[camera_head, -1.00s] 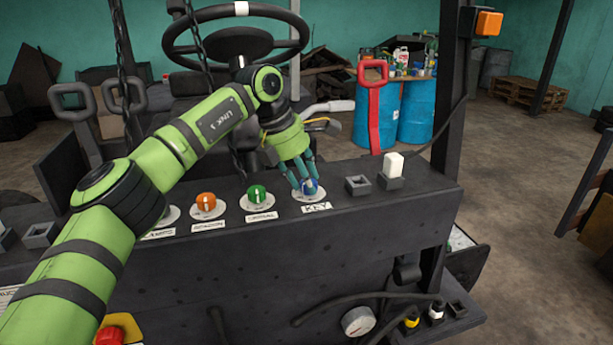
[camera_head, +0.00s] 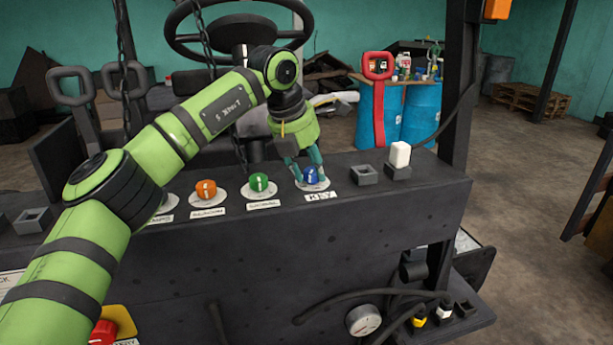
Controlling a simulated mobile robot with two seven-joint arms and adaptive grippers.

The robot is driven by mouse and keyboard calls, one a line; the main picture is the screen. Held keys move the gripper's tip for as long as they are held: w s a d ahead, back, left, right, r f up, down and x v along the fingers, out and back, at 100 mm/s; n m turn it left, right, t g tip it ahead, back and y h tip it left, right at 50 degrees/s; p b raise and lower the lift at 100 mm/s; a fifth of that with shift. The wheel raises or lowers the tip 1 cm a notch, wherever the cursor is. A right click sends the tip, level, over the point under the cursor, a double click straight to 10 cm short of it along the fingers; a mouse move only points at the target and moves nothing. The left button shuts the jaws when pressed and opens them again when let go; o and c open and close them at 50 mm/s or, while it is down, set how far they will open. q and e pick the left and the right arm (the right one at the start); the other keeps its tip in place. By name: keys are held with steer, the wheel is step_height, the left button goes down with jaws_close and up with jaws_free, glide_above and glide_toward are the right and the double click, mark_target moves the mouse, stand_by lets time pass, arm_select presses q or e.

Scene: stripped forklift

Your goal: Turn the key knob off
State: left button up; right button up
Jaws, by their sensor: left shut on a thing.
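The blue key knob (camera_head: 311,175) sits on a round white plate on top of the dark panel (camera_head: 330,235), above a label that reads KEY. A pale mark shows on its front. My left gripper (camera_head: 307,174) reaches down from behind and is shut on the blue knob, with a finger at each side of it. The fingers hide part of the knob's back and sides. My right gripper is not in view.
A green knob (camera_head: 259,183) and an orange knob (camera_head: 206,190) stand left of the blue one. An empty square socket (camera_head: 364,175) and a white rocker switch (camera_head: 400,155) are to its right. A steering wheel (camera_head: 238,42) and hanging chain are behind my arm.

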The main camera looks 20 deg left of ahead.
arm_select(q)
steer(key=n+b, duration=0.1)
steer(key=n+y+b, duration=0.1)
steer(key=n, duration=0.1)
steer(key=shift+d+r+t, duration=0.15)
steer(key=shift+d+t, duration=0.15)
steer(key=shift+r+n+y+b, duration=0.25)
steer(key=shift+n+y+b, duration=0.45)
steer(key=shift+n, duration=1.1)
steer(key=shift+w, duration=0.1)
steer(key=o, duration=1.1)
steer(key=shift+w+f, duration=0.25)
steer(key=shift+f, duration=0.05)
steer(key=v, duration=1.2)
steer(key=shift+d, duration=0.15)
